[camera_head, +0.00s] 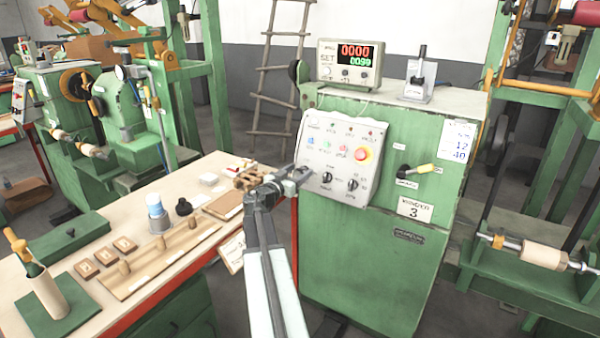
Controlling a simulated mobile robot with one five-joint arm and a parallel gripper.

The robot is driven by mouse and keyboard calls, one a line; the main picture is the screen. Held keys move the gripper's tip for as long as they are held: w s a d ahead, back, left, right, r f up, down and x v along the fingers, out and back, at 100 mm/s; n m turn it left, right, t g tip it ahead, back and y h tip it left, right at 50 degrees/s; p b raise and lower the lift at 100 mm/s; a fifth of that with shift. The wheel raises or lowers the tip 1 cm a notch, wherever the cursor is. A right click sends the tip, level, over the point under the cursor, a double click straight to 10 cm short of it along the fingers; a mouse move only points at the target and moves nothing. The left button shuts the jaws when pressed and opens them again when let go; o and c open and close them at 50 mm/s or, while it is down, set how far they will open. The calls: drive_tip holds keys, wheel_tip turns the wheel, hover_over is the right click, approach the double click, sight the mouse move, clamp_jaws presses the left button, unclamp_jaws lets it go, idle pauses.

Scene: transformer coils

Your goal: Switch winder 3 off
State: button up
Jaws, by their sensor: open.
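Winder 3 is a green cabinet (365,262) with a white plate reading "WINDER 3" (415,209). My gripper (303,176) is open and empty, in front of the panel's lower left edge, well left of the yellow handle. Whether it touches the panel cannot be told.
A counter box (349,62) with lit red and green digits stands on the cabinet. A workbench (150,278) with wooden blocks and small parts is at left. Another green machine with a rod and roll (543,254) is at right.

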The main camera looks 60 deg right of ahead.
drive_tip(key=shift+d, duration=0.35)
clamp_jaws()
drive_tip(key=shift+n, duration=0.3)
drive_tip(key=n+t, duration=0.2)
drive_tip(key=n, duration=0.2)
drive_tip(key=shift+s+r+n+p, duration=0.1)
drive_tip(key=shift+n+p, duration=0.3)
drive_tip(key=n+t+y+p, duration=0.1)
drive_tip(key=n, duration=0.2)
drive_tip(key=n+t+y+p, duration=0.1)
drive_tip(key=n, duration=0.2)
drive_tip(key=shift+r+n+t, duration=0.1)
drive_tip(key=shift+n+t, duration=0.2)
drive_tip(key=n+y+p, duration=0.1)
drive_tip(key=n+p, duration=0.1)
drive_tip(key=n, duration=0.1)
drive_tip(key=n+t+y+p, duration=0.1)
drive_tip(key=n, duration=0.1)
drive_tip(key=shift+n+p, duration=0.4)
drive_tip(key=shift+n+y+p, duration=0.6)
drive_tip(key=shift+n+p, duration=0.3)
drive_tip(key=shift+n, duration=0.6)
